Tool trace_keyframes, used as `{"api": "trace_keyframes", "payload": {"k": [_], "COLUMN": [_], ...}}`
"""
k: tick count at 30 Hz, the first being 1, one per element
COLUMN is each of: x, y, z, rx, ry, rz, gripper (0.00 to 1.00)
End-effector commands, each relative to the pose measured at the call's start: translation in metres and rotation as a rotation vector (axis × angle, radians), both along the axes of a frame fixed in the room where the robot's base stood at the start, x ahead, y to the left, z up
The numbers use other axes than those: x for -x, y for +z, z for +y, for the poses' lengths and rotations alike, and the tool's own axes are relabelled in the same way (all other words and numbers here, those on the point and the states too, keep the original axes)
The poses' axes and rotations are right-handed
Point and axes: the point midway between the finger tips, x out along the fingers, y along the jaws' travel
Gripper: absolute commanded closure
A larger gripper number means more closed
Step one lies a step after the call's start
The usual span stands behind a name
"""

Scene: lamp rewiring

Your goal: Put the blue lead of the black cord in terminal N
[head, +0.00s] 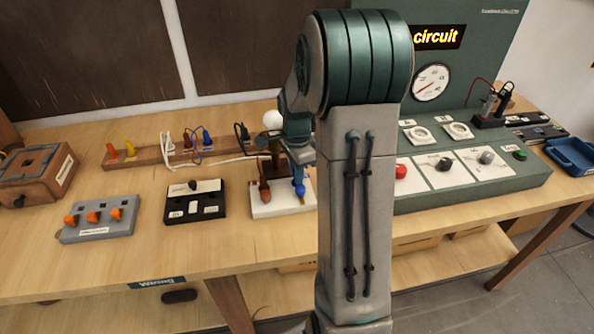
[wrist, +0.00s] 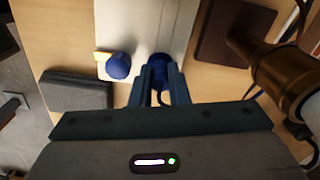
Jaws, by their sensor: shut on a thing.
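My gripper (wrist: 158,88) is shut on a blue plug (wrist: 158,62), which looks like the blue lead's end. It is over the white terminal block (wrist: 170,20). In the head view, blue (head: 299,187) shows under my gripper at the right of the white block (head: 275,210). I cannot tell whether the plug is seated. A round blue knob (wrist: 118,66) with a yellow patch is beside it in the wrist view. A brown plug (head: 265,190) stands at the block's left. The terminal letters and most of the cord are hidden or too small.
The brass lamp (wrist: 275,78) stands close to my gripper on a brown base (wrist: 225,35). A black switch box (head: 195,203) is left of the white block. A green panel (head: 470,180) is at the right. A wooden rail (head: 145,157) holds several coloured plugs behind.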

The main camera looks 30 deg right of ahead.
Motion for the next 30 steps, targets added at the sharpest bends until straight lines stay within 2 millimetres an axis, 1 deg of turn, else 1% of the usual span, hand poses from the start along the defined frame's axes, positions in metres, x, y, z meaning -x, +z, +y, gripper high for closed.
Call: {"api": "trace_keyframes", "payload": {"k": [8,9,11,18,22,26,30], "x": [0.000,0.000,0.000,0.000,0.000,-0.001,-0.001], "y": [-0.004,-0.003,-0.003,-0.003,0.006,0.028,0.060], "z": [0.000,0.000,0.000,0.000,0.000,0.001,0.000], "rx": [0.000,0.000,0.000,0.000,0.001,0.001,0.001], "ry": [0.000,0.000,0.000,0.000,0.000,0.001,0.000], "rz": [0.000,0.000,0.000,0.001,-0.001,-0.004,-0.006], "gripper": [1.00,0.77,0.60,0.60,0.60,0.60,0.60]}}
